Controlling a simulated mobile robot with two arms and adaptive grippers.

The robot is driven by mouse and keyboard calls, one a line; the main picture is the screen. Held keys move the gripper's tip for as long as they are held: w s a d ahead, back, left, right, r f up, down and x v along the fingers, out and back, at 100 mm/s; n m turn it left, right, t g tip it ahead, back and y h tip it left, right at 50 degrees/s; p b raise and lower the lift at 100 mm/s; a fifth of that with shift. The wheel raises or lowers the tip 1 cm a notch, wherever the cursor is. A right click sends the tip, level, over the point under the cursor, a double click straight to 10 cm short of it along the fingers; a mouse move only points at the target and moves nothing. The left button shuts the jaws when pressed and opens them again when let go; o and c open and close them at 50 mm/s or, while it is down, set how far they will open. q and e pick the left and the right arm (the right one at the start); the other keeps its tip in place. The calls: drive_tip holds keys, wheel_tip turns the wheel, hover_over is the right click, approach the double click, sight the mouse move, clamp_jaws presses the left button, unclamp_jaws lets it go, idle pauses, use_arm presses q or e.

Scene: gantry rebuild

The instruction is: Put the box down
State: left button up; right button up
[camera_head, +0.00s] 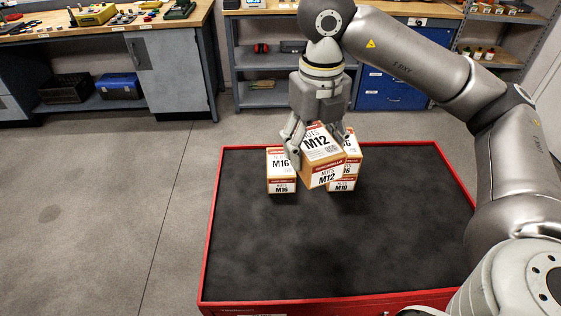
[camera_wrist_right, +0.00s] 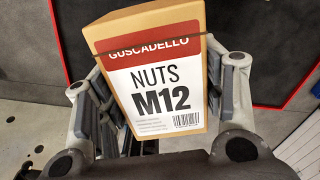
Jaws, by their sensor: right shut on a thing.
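The M12 nuts box (camera_head: 322,160) is brown cardboard with a white and red label. My right gripper (camera_head: 318,140) is shut on it, with a finger on either side, and holds it tilted over the black mat of the red-edged platform (camera_head: 330,240). In the right wrist view the M12 box (camera_wrist_right: 152,85) fills the space between the fingers of the right gripper (camera_wrist_right: 160,90). Whether its underside touches anything is hard to tell. My left gripper is in neither view.
An M16 box (camera_head: 281,172) stands left of the held box. An M10 box (camera_head: 342,185) and another M16 box (camera_head: 352,150) stand close behind it on the right, partly hidden. The platform's front half is clear. A workbench (camera_head: 170,75) and blue drawers (camera_head: 385,92) stand beyond.

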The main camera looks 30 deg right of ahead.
drive_tip(key=m, duration=0.1)
drive_tip(key=r+m, duration=0.1)
drive_tip(key=m, duration=0.1)
drive_tip(key=shift+d+r, duration=0.15)
drive_tip(key=shift+d, duration=0.2)
drive_tip(key=shift+m, duration=0.4)
drive_tip(key=shift+w, duration=0.4)
drive_tip(key=w+f+p, duration=0.2)
drive_tip(key=w+f, duration=0.1)
drive_tip(key=w, duration=0.5)
drive_tip(key=p, duration=0.2)
approach(281, 161)
drive_tip(key=shift+s+f, duration=0.3)
drive_tip(key=shift+s, duration=0.25)
drive_tip(key=shift+w+f, duration=0.4)
drive_tip(key=shift+f, duration=0.1)
drive_tip(key=f+p, duration=0.2)
drive_tip(key=f, duration=0.1)
drive_tip(key=shift+w, duration=0.2)
drive_tip(key=shift+f, duration=0.25)
